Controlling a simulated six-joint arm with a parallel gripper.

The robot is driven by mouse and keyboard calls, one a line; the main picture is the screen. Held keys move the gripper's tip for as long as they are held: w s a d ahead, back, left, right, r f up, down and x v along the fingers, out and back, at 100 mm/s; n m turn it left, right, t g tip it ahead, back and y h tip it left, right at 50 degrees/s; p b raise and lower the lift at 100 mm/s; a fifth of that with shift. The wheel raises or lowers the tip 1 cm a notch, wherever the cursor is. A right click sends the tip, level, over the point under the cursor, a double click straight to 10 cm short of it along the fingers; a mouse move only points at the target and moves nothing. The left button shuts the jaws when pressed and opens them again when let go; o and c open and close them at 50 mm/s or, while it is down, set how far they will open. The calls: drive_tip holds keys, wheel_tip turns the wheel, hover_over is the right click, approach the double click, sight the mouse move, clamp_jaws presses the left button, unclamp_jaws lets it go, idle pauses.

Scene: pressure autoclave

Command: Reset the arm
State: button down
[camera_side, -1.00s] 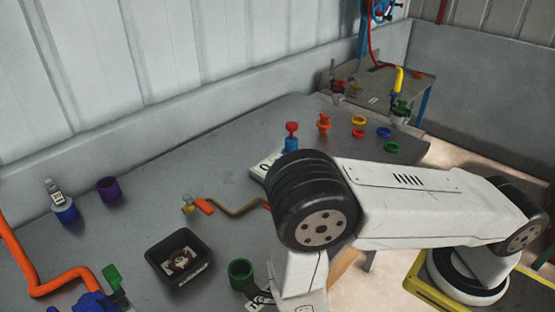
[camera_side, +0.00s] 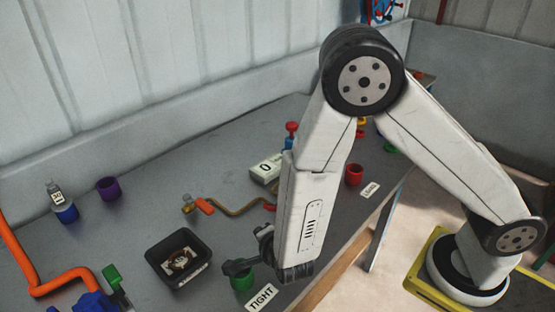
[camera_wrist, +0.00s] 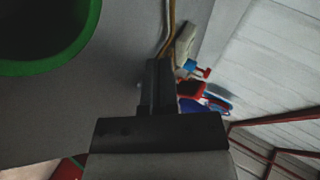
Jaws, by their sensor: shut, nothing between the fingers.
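My gripper (camera_side: 237,267) is at the lower middle of the side view, low over the front part of the table. It is seen partly end-on, just behind and above the green cup (camera_side: 243,281), and overlaps it in the picture. I cannot tell whether they touch. In the wrist view my gripper (camera_wrist: 156,84) has its dark fingers together with nothing between them. The green cup's rim (camera_wrist: 82,45) is large at the upper left there, apart from the fingers in the picture. My arm is bent with its elbow high.
A black tray (camera_side: 155,263) stands left of my gripper. A "TIGHT" label (camera_side: 262,297) lies in front. A red cup (camera_side: 354,175), a "LOOSE" label (camera_side: 370,190) and a white box reading 0 (camera_side: 265,168) are farther back. An orange pipe (camera_side: 60,280) and purple cup (camera_side: 109,188) are left.

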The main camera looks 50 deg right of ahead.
sight(268, 206)
drive_tip(key=d+r+n+g+y, duration=0.1)
drive_tip(key=r+n, duration=0.1)
drive_tip(key=n, duration=0.1)
drive_tip(key=r+n+g+y, duration=0.1)
drive_tip(key=r+n+y, duration=0.1)
drive_tip(key=n, duration=0.1)
drive_tip(key=d+r+n+g+y, duration=0.1)
drive_tip(key=r+n+y, duration=0.1)
drive_tip(key=n, duration=0.2)
drive_tip(key=shift+w+d+r, duration=0.2)
drive_tip(key=shift+d+r, duration=0.1)
drive_tip(key=s+d+r+n+g, duration=0.3)
drive_tip(key=s+d+n+g, duration=0.2)
drive_tip(key=s+d+n, duration=0.4)
drive_tip(key=shift+s+d+r+n, duration=0.25)
drive_tip(key=shift+s+d+n, duration=0.15)
drive_tip(key=shift+d, duration=0.05)
drive_tip(key=shift+w+d, duration=0.1)
drive_tip(key=shift+w, duration=0.05)
